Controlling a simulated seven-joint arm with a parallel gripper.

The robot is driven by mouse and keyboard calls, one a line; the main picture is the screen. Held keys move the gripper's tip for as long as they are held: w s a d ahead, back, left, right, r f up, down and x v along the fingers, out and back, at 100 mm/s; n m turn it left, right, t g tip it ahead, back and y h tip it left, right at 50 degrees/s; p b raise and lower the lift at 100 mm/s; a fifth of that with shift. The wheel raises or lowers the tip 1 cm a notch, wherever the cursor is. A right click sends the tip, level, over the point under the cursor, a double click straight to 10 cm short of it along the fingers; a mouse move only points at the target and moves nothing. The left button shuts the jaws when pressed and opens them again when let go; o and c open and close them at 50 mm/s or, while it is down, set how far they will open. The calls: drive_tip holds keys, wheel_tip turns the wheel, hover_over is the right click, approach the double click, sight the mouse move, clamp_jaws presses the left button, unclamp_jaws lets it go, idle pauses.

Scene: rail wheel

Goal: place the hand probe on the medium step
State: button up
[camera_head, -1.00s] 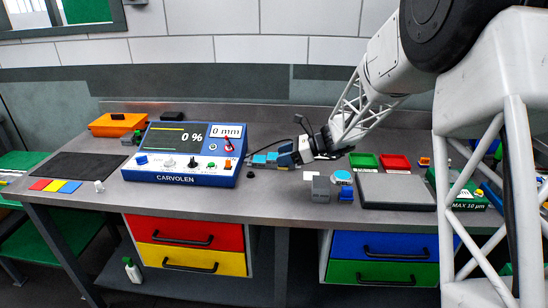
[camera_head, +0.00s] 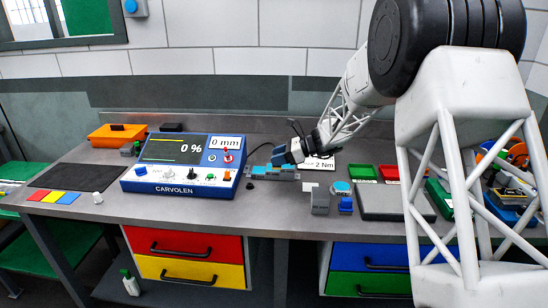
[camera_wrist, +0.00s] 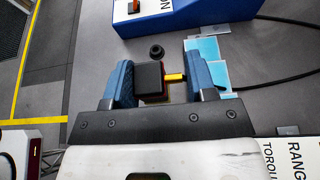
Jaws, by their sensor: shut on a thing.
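The hand probe (camera_wrist: 150,80) shows in the wrist view as a dark square top with an orange edge and a yellow strip at its right side. My gripper (camera_wrist: 162,80) has its blue fingers on either side of it and is shut on it. The step block (camera_head: 270,173), grey with light blue step tops, stands right of the blue console. In the head view my gripper (camera_head: 286,156) is just above the block's right part. In the wrist view the light blue tops (camera_wrist: 203,49) lie behind and beside the right finger, which hides part of them. Contact cannot be told.
The blue CARVOLEN console (camera_head: 183,165) stands left of the block, with a small black knob (camera_wrist: 156,52) between them. A dark cable (camera_wrist: 275,86) runs behind the block. A grey block (camera_head: 320,200) and a white torque label (camera_head: 322,164) are to the right.

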drive_tip(key=w, duration=0.2)
drive_tip(key=w+a, duration=0.1)
drive_tip(key=w, duration=0.2)
drive_tip(key=w+a, duration=0.1)
drive_tip(key=w, duration=0.1)
drive_tip(key=shift+w+f, duration=0.2)
drive_tip(key=shift+f, duration=0.1)
drive_tip(key=shift+f, duration=0.1)
drive_tip(key=shift+f, duration=1.7)
drive_tip(key=shift+f, duration=0.1)
drive_tip(key=o, duration=0.9)
drive_tip(key=shift+o, duration=0.2)
